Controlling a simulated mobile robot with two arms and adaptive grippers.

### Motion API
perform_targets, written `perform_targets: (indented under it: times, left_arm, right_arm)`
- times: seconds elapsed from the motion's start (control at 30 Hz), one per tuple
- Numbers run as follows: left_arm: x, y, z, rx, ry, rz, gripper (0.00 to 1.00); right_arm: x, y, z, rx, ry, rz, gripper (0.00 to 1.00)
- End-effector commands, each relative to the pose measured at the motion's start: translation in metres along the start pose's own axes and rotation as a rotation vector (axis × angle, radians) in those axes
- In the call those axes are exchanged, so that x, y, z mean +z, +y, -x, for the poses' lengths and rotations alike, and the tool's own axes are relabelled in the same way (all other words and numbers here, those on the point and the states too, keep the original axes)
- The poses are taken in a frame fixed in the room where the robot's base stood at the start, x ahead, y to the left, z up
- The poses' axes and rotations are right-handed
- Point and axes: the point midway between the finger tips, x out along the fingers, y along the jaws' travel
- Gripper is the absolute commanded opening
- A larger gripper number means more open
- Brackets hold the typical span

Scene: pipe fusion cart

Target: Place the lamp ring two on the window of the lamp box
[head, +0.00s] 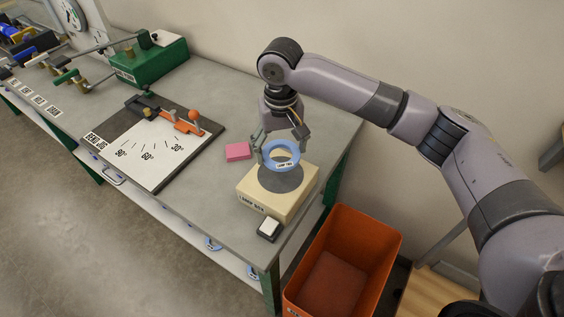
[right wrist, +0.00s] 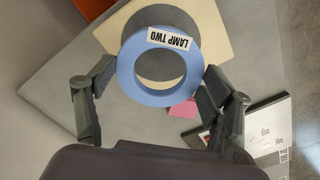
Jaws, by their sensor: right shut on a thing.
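The lamp ring two is a blue ring (head: 281,155) with a white "LAMP TWO" label. It also shows in the right wrist view (right wrist: 128,72). My right gripper (head: 279,146) is shut on the ring and holds it over the lamp box. The lamp box (head: 252,193) is a cream box near the table's right end. Its dark round window (head: 281,180) shows below the ring, and also through the ring's hole in the right wrist view (right wrist: 160,66). The ring looks apart from the window, but the exact gap is hard to tell. My left gripper is not in view.
A pink pad (head: 238,151) lies left of the box. A small black-and-white block (head: 269,228) sits before it. The bend jig board (head: 150,150) and a green machine (head: 150,62) stand further left. An orange bin (head: 345,255) stands beside the table. Blue rings (head: 212,243) lie on the lower shelf.

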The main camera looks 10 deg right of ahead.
Motion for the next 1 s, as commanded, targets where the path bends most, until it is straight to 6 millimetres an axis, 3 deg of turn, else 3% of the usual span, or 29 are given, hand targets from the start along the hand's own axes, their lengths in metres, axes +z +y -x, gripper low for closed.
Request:
perform_targets:
  times: [0.2, 0.5, 0.9, 0.93, 1.0]
  left_arm:
    - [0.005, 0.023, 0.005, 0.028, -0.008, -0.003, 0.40]
    - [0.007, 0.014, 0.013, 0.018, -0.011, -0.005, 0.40]
    - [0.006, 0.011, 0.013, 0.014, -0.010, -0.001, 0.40]
    - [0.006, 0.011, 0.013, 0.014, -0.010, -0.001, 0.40]
    - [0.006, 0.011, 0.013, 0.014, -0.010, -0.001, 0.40]
  right_arm:
    - [0.000, 0.000, -0.024, -0.001, 0.000, -0.001, 0.48]
    - [0.000, 0.000, -0.062, 0.000, 0.000, -0.001, 0.48]
    - [0.000, 0.000, -0.068, -0.001, 0.000, -0.001, 0.48]
    - [0.000, 0.000, -0.069, 0.000, 0.001, -0.001, 0.76]
    - [0.000, 0.000, -0.069, 0.000, 0.001, -0.001, 0.80]
